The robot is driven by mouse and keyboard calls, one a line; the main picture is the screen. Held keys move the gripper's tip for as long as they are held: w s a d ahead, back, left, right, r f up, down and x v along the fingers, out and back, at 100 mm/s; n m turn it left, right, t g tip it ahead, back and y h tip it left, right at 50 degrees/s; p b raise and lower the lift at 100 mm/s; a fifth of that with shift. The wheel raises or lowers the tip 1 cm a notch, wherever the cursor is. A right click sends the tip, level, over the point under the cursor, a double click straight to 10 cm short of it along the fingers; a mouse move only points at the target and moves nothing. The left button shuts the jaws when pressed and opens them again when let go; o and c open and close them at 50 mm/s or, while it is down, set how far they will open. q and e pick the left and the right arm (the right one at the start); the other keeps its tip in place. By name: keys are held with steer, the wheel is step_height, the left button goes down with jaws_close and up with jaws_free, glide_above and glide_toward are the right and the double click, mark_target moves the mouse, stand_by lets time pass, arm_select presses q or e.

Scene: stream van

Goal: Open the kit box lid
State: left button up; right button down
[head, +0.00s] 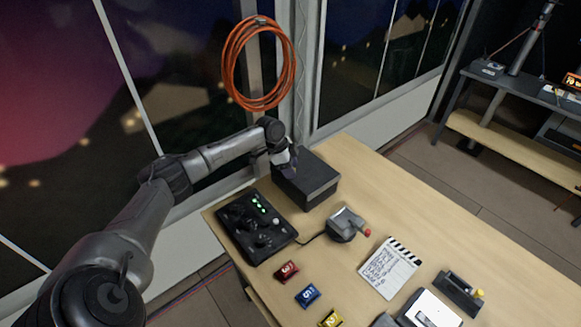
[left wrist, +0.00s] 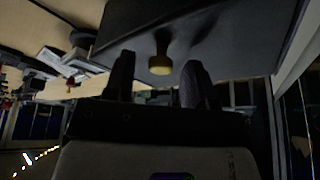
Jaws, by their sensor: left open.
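The kit box (head: 318,184) is a dark box at the back left of the wooden table, and its lid looks closed. My left gripper (head: 284,158) is at the box's left side in the head view, partly hidden there by its own wrist. In the left wrist view the box (left wrist: 235,35) fills the top, with a brass-coloured knob (left wrist: 160,65) on its dark face. The open fingers of my left gripper (left wrist: 160,72) show on either side of the knob. I cannot tell whether they touch it. My right gripper is in no view.
A black control panel (head: 240,240) with green lights lies in front of the box. An orange cable coil (head: 233,75) hangs behind. The table's back right is clear.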

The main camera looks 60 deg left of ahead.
arm_select(q)
steer(key=shift+c, duration=0.2)
jaws_close()
stand_by(0.3)
